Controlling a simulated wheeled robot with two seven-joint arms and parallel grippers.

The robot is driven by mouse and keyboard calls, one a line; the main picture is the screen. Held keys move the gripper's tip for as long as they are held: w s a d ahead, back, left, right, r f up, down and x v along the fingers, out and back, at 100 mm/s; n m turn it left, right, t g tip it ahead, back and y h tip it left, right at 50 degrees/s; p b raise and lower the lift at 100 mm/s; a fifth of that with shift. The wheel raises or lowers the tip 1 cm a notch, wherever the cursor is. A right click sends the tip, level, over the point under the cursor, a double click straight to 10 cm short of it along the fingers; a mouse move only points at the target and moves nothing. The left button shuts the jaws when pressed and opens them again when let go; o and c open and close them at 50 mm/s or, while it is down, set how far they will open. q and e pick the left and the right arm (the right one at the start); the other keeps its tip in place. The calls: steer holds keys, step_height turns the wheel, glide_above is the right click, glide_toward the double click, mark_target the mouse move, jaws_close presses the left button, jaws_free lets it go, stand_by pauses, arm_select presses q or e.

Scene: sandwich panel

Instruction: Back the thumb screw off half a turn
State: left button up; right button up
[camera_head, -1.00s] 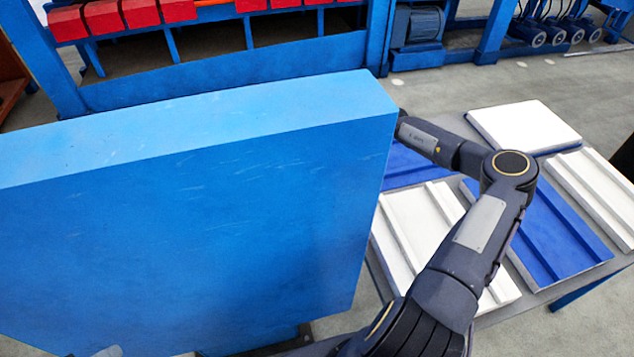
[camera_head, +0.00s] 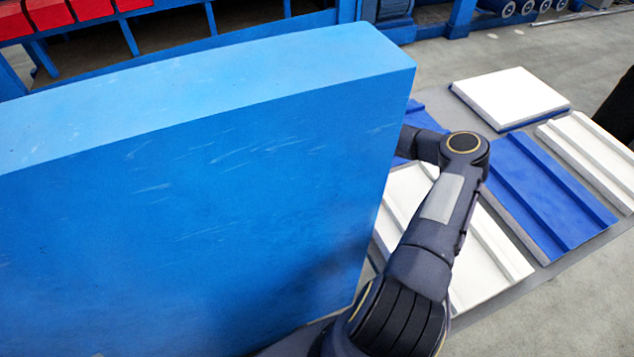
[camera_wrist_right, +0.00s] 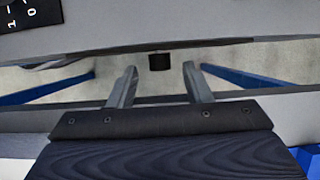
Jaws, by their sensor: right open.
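In the right wrist view a small dark knob (camera_wrist_right: 159,61), which looks like the thumb screw, sticks out from the edge of a grey surface (camera_wrist_right: 200,22). My right gripper (camera_wrist_right: 160,72) is open, its two fingers apart on either side of the knob's line. The knob shows between the fingertips, with a gap to each side; I cannot tell the depth between them. A black label with pale marks (camera_wrist_right: 28,12) is at the top left. In the head view the right hand is hidden behind a big blue block. My left gripper is in neither view.
The big blue block (camera_head: 200,190) fills the left of the head view, with my right arm along its right side. White panels (camera_head: 510,97) and a blue panel (camera_head: 550,195) lie on a grey table at right. Red blocks (camera_head: 48,14) sit on a blue rack behind.

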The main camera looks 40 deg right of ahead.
steer(key=shift+x, duration=1.05)
steer(key=shift+c, duration=0.4)
jaws_close()
steer(key=shift+s+n+t+p, duration=0.15)
steer(key=shift+t+p, duration=0.3)
steer(key=shift+t, duration=0.2)
steer(key=shift+s+n+t+p, duration=0.15)
steer(key=shift+t+p, duration=0.3)
steer(key=shift+t, duration=0.2)
steer(key=shift+o, duration=0.4)
jaws_free()
